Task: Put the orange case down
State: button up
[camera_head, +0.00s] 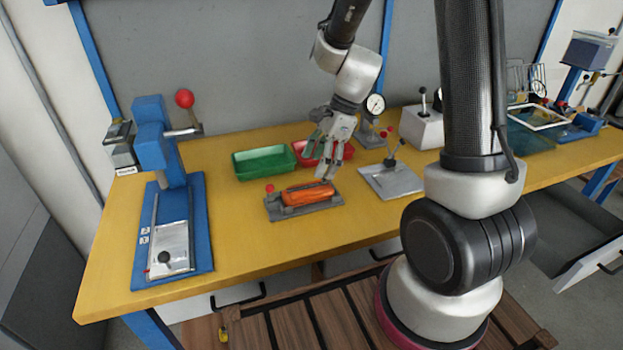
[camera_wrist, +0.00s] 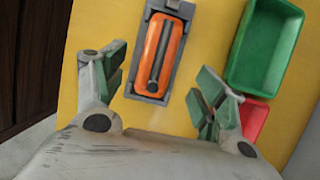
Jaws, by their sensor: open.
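The orange case (camera_head: 308,194) lies in a grey fixture (camera_head: 275,213) on the yellow bench, with a dark bar along its top. In the wrist view the orange case (camera_wrist: 152,62) sits inside the grey fixture (camera_wrist: 153,96), ahead of the fingers. My gripper (camera_head: 325,165) is above the bench, just behind and above the right part of the fixture. In the wrist view my gripper (camera_wrist: 160,95) has its fingers wide apart, with nothing between the tips. The case is apart from the fingers.
A green bin (camera_head: 264,163) and a red bin (camera_head: 312,155) stand behind the fixture. A blue press (camera_head: 152,140) is at the left. A grey plate with a lever (camera_head: 392,181) is to the right, near a dial gauge (camera_head: 375,104). The front-middle bench is clear.

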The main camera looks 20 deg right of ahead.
jog(key=v, duration=0.3)
jog(key=shift+d+r, duration=0.1)
jog(key=shift+r, duration=0.15)
jog(key=shift+d+r, duration=0.1)
jog(key=shift+r, duration=0.25)
jog(key=s+d+r+n+t+h, duration=0.2)
jog(key=s+d+r+n, duration=0.3)
jog(key=s+r+n, duration=0.2)
jog(key=s+d+r+n+t+h, duration=0.2)
jog(key=s+d+r+n, duration=0.3)
jog(key=s+r+n, duration=0.3)
jog(key=s+n, duration=0.3)
jog(key=s, duration=0.1)
jog(key=shift+r+h, duration=0.15)
jog(key=shift+h, duration=0.15)
jog(key=shift+d, duration=0.1)
